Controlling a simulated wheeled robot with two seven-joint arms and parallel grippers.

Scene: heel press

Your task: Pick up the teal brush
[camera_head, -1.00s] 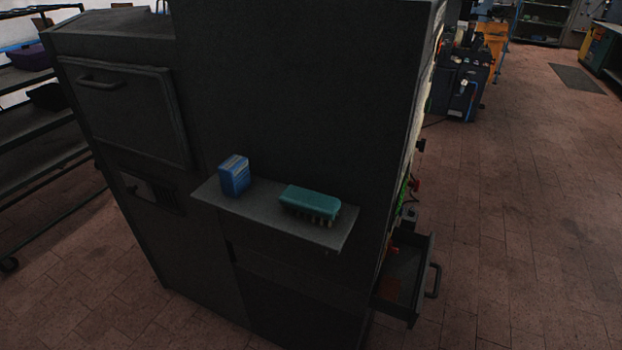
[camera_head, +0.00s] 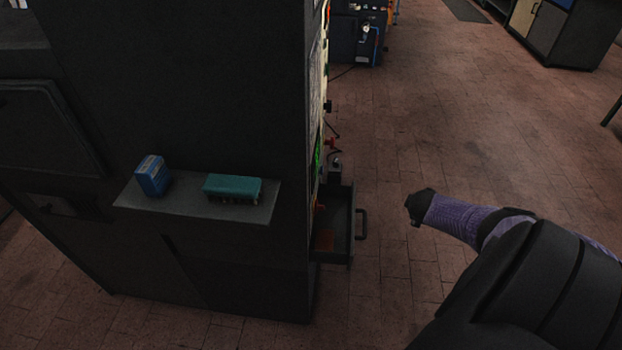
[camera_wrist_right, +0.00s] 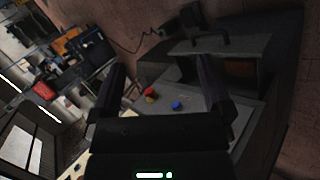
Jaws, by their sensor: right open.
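The teal brush (camera_head: 232,188) lies on a small grey shelf (camera_head: 150,207) on the side of the dark machine in the head view, bristles down. A blue box (camera_head: 152,176) stands to its left on the same shelf. My right arm comes in from the right, and its gripper (camera_head: 416,207) is over the floor, right of the machine and its drawer, well apart from the brush. In the right wrist view the two fingers of the right gripper (camera_wrist_right: 165,85) are spread with nothing between them. The brush does not show in that view. My left gripper is not in view.
An open drawer (camera_head: 340,225) with a handle sticks out of the machine (camera_head: 190,80) between the shelf and my right gripper. Red and blue buttons (camera_wrist_right: 176,105) show on a panel in the wrist view.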

